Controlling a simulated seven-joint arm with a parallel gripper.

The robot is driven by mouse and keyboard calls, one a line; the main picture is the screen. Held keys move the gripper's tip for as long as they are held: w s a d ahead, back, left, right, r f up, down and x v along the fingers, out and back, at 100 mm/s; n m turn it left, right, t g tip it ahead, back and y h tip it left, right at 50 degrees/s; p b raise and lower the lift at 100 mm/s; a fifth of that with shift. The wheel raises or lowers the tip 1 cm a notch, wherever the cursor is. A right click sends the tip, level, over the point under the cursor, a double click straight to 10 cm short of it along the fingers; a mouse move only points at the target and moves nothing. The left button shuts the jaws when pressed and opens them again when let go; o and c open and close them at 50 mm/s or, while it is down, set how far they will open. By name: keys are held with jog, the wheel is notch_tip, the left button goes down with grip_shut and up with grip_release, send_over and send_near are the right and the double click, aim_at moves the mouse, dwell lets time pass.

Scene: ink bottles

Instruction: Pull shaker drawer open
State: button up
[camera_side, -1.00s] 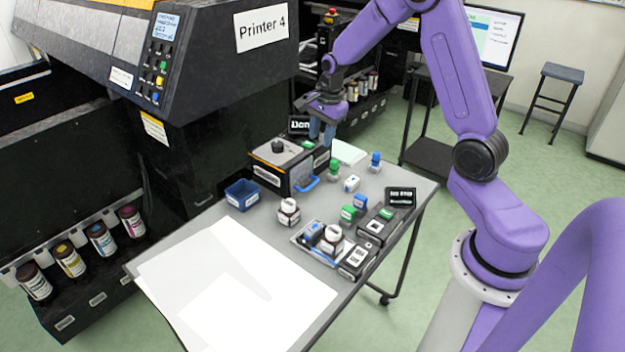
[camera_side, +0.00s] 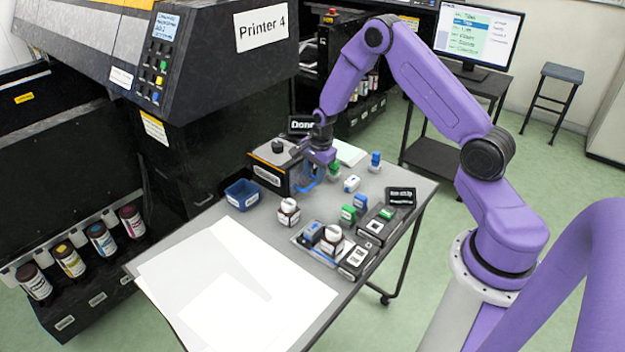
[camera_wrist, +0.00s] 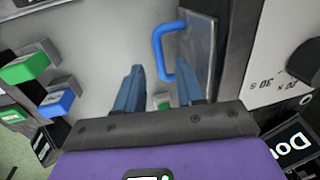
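The shaker (camera_side: 268,176) is a black box with a dark knob on top, at the back of the table. In the wrist view its dial-marked top (camera_wrist: 285,75) shows at the right. Its drawer front (camera_wrist: 204,50) is a grey panel carrying a blue U-shaped handle (camera_wrist: 157,45). The drawer looks closed against the body. My gripper (camera_side: 312,178) is low in front of the drawer and partly hides the handle in the side view. In the wrist view its two blue fingers (camera_wrist: 160,70) are apart, with the handle's bar between them in the picture. Contact cannot be told.
A blue bin (camera_side: 242,195) stands left of the shaker. Green and blue stamp-like blocks (camera_wrist: 40,85) sit beside my gripper. A black "Done" sign (camera_side: 301,125) is behind. Bottles and a tray (camera_side: 318,256) occupy the front right; white sheets (camera_side: 225,285) cover the front left.

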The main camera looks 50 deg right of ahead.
jog(key=shift+w+f, duration=0.15)
jog(key=shift+f, duration=0.6)
jog(key=shift+w+f, duration=0.1)
jog(key=shift+f, duration=0.6)
jog(key=shift+c, duration=0.3)
grip_shut()
jog(key=shift+s+a, duration=0.1)
jog(key=shift+s, duration=4.85)
jog(key=shift+o, duration=0.3)
grip_release()
jog(key=shift+r, duration=0.1)
jog(key=s+r, duration=0.3)
jog(key=r, duration=1.4)
